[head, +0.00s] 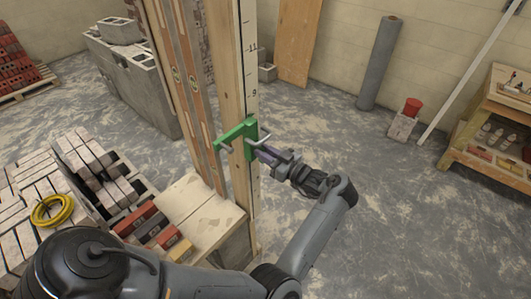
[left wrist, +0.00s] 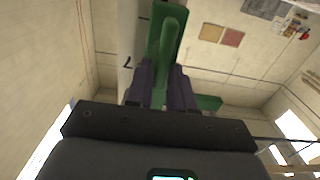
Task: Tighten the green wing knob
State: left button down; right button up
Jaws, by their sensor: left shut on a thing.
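A green bracket (head: 236,133) sits around an upright timber post marked with a number scale. Grey bent rods show on it. My left gripper (head: 262,153) comes to the bracket from the right side of the post. In the left wrist view, my left gripper's two dark fingers (left wrist: 162,88) are shut on a green upright piece, the green wing knob (left wrist: 168,45), which sticks up between them. More green bracket (left wrist: 207,102) shows beside the right finger. In the head view the knob is mostly hidden by the fingers. My right gripper is not in view.
The post (head: 228,60) stands beside a board with levels. A pale block (head: 190,200) and several bricks (head: 150,225) lie at lower left, with a yellow hose coil (head: 52,210). A grey roll (head: 380,62) and a wooden shelf (head: 490,130) stand at right.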

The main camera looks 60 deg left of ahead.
pick_arm(q)
jog(key=shift+w+a+f+m+p, duration=0.25)
jog(key=shift+m+p, duration=0.8)
jog(key=shift+m, duration=1.9)
jog(key=shift+w+f+m+p, duration=0.4)
jog(key=shift+m+p, duration=0.65)
jog(key=shift+m, duration=1.95)
jog(key=shift+w+a+f+m+p, duration=0.3)
jog(key=shift+m+p, duration=0.75)
jog(key=shift+m, duration=1.9)
jog(key=shift+w+d+r, duration=0.1)
jog(key=shift+d, duration=0.05)
jog(key=c, duration=1)
grip_release()
jog(key=shift+c, duration=0.2)
jog(key=shift+f, duration=0.2)
